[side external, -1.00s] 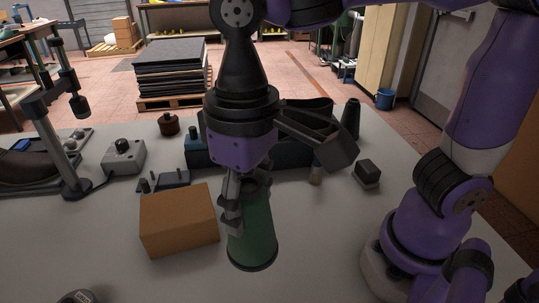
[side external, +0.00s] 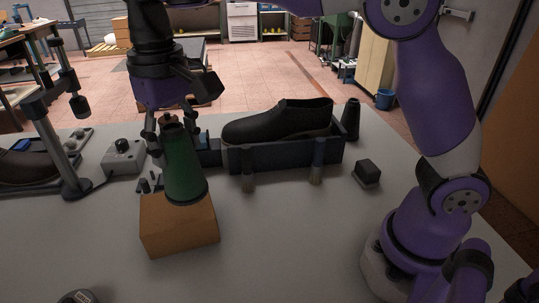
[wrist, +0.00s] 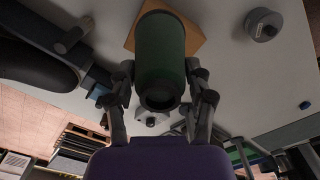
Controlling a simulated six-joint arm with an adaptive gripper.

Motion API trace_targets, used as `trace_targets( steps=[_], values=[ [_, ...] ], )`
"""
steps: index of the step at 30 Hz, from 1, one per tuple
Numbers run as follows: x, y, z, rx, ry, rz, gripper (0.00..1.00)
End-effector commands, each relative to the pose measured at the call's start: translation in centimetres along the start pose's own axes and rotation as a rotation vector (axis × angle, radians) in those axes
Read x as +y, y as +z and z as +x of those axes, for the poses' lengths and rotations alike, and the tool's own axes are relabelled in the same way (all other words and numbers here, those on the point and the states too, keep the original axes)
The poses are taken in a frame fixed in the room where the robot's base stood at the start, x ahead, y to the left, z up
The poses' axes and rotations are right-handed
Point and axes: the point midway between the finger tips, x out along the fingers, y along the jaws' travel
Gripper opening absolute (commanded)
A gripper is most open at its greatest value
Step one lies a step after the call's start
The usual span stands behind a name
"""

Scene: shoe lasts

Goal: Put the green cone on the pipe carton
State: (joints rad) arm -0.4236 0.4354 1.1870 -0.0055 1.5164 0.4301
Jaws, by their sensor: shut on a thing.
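The green cone (side external: 183,166) is in my gripper (side external: 172,122), held near its narrow top. It hangs nearly upright, with its wide dark-rimmed base over the back part of the pipe carton (side external: 180,232), a plain orange-brown box. Whether the base touches the carton's top or is just above it, I cannot tell. In the wrist view, the fingers close on both sides of the cone (wrist: 160,55), and part of the carton (wrist: 197,40) shows behind it.
A dark tray (side external: 285,155) holding a black shoe (side external: 278,122) stands right of the carton. A grey box with a knob (side external: 123,157) and a clamp stand (side external: 58,145) are at the left. A small dark block (side external: 367,173) lies at the right.

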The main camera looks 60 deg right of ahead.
Motion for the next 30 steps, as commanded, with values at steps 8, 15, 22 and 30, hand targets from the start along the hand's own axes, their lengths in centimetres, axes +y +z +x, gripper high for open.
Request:
trace_targets(
  steps=[8, 15, 22, 30],
  values=[
    [1.6, -2.0, 2.1, 0.000, 0.000, -0.001, 0.09],
    [1.5, -2.0, 5.3, 0.001, 0.000, -0.002, 0.09],
    [1.5, -2.0, 5.5, 0.002, -0.001, -0.002, 0.09],
    [1.5, -1.9, 5.8, 0.002, -0.001, -0.001, 0.89]
  ],
)
